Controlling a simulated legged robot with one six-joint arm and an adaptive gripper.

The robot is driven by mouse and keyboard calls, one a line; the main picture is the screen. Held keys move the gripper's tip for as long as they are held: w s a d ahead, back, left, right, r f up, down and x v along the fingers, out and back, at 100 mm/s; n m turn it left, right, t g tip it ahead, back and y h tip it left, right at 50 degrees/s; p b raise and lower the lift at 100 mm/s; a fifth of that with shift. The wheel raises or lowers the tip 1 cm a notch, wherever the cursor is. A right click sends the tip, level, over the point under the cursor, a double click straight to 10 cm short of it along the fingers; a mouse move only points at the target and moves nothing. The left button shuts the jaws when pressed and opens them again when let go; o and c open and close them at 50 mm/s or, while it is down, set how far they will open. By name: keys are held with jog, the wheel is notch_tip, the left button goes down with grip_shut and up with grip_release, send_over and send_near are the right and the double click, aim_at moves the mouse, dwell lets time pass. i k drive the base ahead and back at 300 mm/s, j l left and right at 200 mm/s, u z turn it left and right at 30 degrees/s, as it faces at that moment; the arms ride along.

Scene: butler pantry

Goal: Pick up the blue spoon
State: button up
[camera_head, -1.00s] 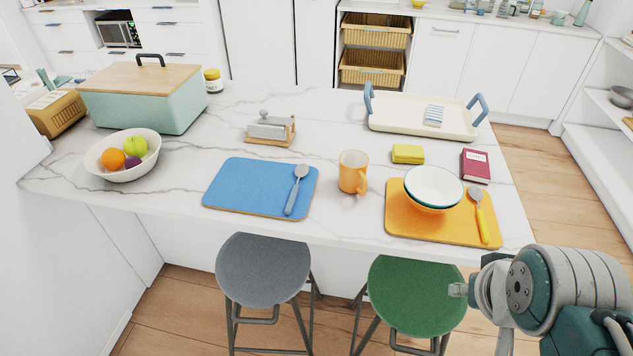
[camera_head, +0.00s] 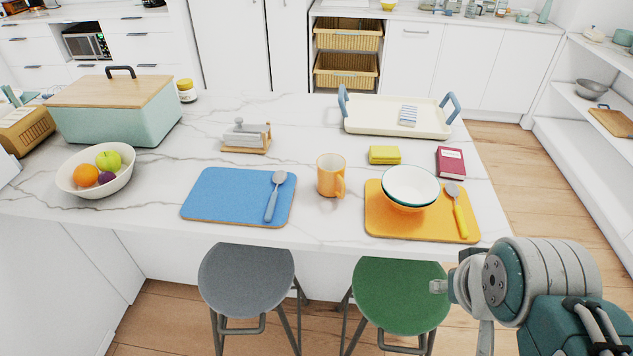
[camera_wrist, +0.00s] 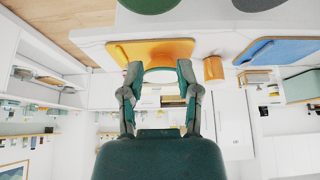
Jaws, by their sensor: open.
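The blue spoon (camera_head: 272,203) has a blue handle and a grey bowl. It lies on the right part of the blue placemat (camera_head: 225,192), on the marble counter. In the head view my arm is at the lower right, in front of the counter and well away from the spoon.
An orange mug (camera_head: 330,177) stands right of the blue placemat. The orange placemat (camera_head: 385,222) holds stacked bowls (camera_head: 410,184) and a yellow spoon (camera_head: 459,212). A butter dish (camera_head: 246,137) is behind. A grey stool (camera_head: 246,277) and a green stool (camera_head: 401,293) stand in front.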

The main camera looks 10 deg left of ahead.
aim_at(280, 176)
jog(key=j, duration=1.7)
